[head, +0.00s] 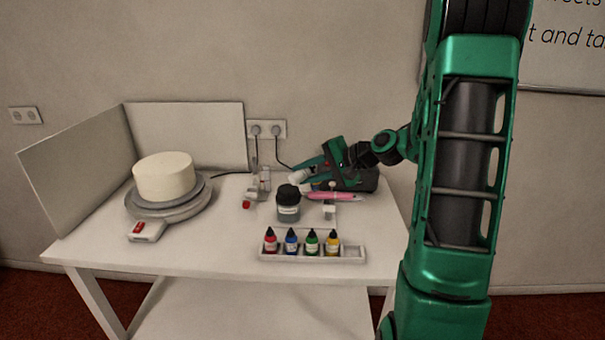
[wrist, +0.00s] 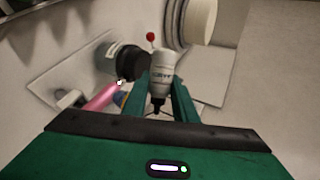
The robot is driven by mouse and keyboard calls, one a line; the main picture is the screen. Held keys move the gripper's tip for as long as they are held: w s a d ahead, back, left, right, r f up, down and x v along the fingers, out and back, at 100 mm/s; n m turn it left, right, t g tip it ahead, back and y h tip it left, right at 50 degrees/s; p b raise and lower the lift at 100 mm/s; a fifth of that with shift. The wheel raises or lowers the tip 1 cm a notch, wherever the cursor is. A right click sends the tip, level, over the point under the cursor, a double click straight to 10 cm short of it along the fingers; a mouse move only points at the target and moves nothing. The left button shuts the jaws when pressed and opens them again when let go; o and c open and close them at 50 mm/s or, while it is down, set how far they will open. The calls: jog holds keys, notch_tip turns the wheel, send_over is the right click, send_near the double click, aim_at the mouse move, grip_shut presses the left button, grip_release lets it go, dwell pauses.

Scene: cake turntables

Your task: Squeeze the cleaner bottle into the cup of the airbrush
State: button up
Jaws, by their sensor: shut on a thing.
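My gripper (head: 306,171) is shut on the white cleaner bottle (head: 297,176), above the back of the table. In the wrist view the bottle (wrist: 166,70) sits between the two green fingers (wrist: 160,92), its dark nozzle (wrist: 158,104) pointing toward the bottom of the picture. In the head view the bottle looks tilted. The pink airbrush (head: 334,196) rests on a small stand (head: 329,212), just below and right of the bottle. It also shows in the wrist view (wrist: 102,98), left of the nozzle and apart from it. I cannot make out its cup clearly.
A dark-lidded jar (head: 288,206) stands close left of the airbrush. A white rack (head: 350,252) with several colour bottles is in front. A cake (head: 164,176) on a turntable (head: 172,210) stands left.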

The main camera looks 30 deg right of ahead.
jog(key=shift+f+m+y, duration=0.2)
jog(key=shift+m+y, duration=0.5)
jog(key=shift+d+r+m+t+y, duration=0.2)
jog(key=shift+m+t+y, duration=0.1)
jog(key=shift+m+y, duration=0.65)
jog(key=shift+d+r+m+t+y, duration=0.1)
jog(key=shift+r+m+t+y, duration=0.1)
jog(key=shift+m+y, duration=0.45)
jog(key=shift+d+r+m+t+y, duration=0.1)
jog(key=shift+r+m+t+y, duration=0.1)
jog(key=shift+m+y, duration=0.35)
jog(key=shift+a, duration=0.1)
jog(key=shift+c, duration=0.2)
jog(key=shift+c, duration=0.8)
dwell(1.1)
jog(key=o, duration=0.4)
jog(key=shift+c, duration=1)
